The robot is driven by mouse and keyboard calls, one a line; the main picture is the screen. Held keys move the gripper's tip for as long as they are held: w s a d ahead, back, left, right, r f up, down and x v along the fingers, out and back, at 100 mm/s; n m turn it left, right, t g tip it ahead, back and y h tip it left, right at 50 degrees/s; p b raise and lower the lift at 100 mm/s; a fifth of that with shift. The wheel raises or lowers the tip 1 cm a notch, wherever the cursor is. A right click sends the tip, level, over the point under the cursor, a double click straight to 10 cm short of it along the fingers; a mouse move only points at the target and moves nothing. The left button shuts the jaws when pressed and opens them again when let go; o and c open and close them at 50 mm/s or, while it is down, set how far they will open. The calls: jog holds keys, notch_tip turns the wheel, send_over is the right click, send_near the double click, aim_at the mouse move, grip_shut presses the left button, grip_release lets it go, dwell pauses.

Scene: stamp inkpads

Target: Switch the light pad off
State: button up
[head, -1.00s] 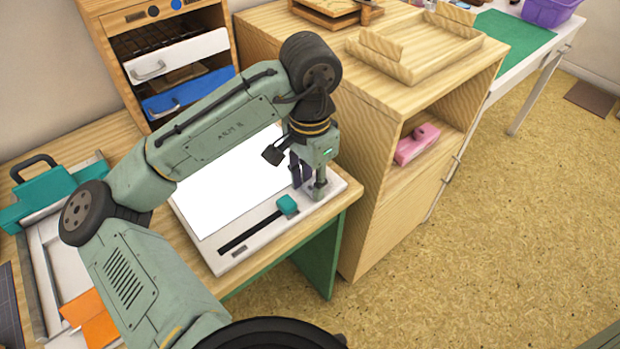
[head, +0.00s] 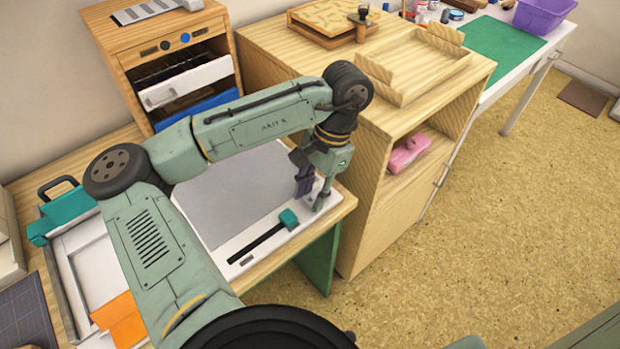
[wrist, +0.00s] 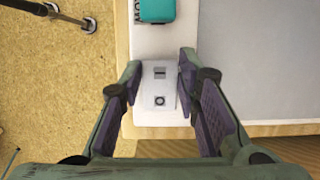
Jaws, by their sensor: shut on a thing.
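The light pad (head: 222,262) lies on the wooden desk, and its panel (head: 235,200) is plain grey and unlit in the head view. A teal slider knob (head: 289,218) sits at the right end of a black track on its front border. My gripper (head: 311,199) points down over the pad's right end. In the wrist view its fingers stand on either side of a small pale switch block (wrist: 158,88) with a small dark slot and a round mark, and are shut on it. The exact contact at the fingertips is hard to see.
A wooden cabinet (head: 370,215) stands close to the right of the pad, with a pink object (head: 408,152) on its shelf. A drawer unit (head: 165,50) stands behind. A teal-handled device (head: 65,215) and an orange piece (head: 120,318) lie left. The floor at right is clear.

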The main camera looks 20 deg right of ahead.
jog(key=shift+d+r+y+p, duration=0.25)
jog(key=shift+y+p, duration=0.15)
jog(key=shift+p, duration=0.2)
jog(key=shift+f, duration=0.2)
jog(key=o, duration=1.2)
jog(key=shift+c, duration=0.2)
jog(key=v, duration=1.2)
jog(key=shift+w, duration=0.25)
jog(key=shift+s, duration=0.1)
